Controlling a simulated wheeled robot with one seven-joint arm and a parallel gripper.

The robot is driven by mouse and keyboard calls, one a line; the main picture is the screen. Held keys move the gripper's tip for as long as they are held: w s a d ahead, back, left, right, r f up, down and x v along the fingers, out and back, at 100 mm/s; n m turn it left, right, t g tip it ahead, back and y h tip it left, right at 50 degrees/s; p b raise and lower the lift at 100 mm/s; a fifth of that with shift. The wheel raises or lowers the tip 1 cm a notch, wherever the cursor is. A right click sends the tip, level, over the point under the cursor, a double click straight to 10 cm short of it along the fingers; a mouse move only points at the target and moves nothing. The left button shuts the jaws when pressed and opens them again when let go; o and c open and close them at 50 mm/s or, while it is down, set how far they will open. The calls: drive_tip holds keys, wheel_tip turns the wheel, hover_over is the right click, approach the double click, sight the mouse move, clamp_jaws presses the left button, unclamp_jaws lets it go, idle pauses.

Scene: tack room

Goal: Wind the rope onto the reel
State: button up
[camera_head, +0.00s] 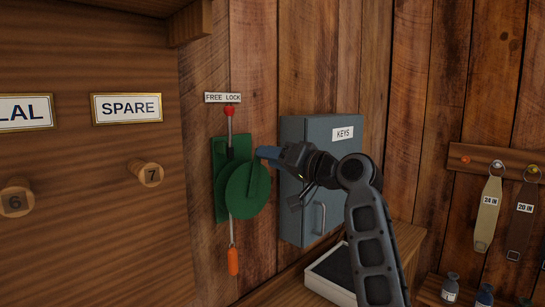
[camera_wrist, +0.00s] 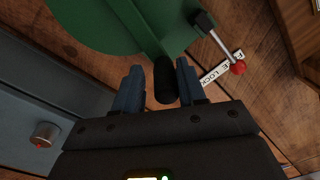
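The green reel (camera_head: 248,190) is mounted on a green plate on the plank wall; it also fills the top of the wrist view (camera_wrist: 100,22). A short pale rope with an orange end piece (camera_head: 233,262) hangs below it. A lever with a red ball (camera_head: 229,111) stands upright above the reel, under the "FREE LOCK" label (camera_head: 223,98). A black handle (camera_wrist: 165,82) sits at the reel in the wrist view. My gripper (camera_wrist: 158,74) has its blue fingers on either side of this handle, with a gap showing at the left finger. In the head view my gripper (camera_head: 266,153) hides the handle.
A grey-blue "KEYS" cabinet (camera_head: 330,135) is just right of the reel, behind my gripper. A wooden panel with numbered pegs (camera_head: 147,173) is at left. A tray (camera_head: 322,279) sits on the ledge below. Straps (camera_head: 488,212) hang from a rail at right, above small bottles (camera_head: 450,286).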

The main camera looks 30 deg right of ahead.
drive_tip(key=shift+o, duration=1)
drive_tip(key=shift+a+r, duration=0.1)
drive_tip(key=shift+r, duration=0.05)
drive_tip(key=b+v, duration=0.1)
drive_tip(key=v, duration=0.6)
drive_tip(key=shift+s, duration=0.4)
drive_tip(key=w+a+n, duration=0.1)
drive_tip(key=w+n, duration=0.2)
drive_tip(key=w+a+n, duration=0.1)
drive_tip(key=w+n, duration=0.2)
drive_tip(key=w+a+n+h+p, duration=0.1)
drive_tip(key=w+n, duration=0.2)
drive_tip(key=shift+r, duration=0.2)
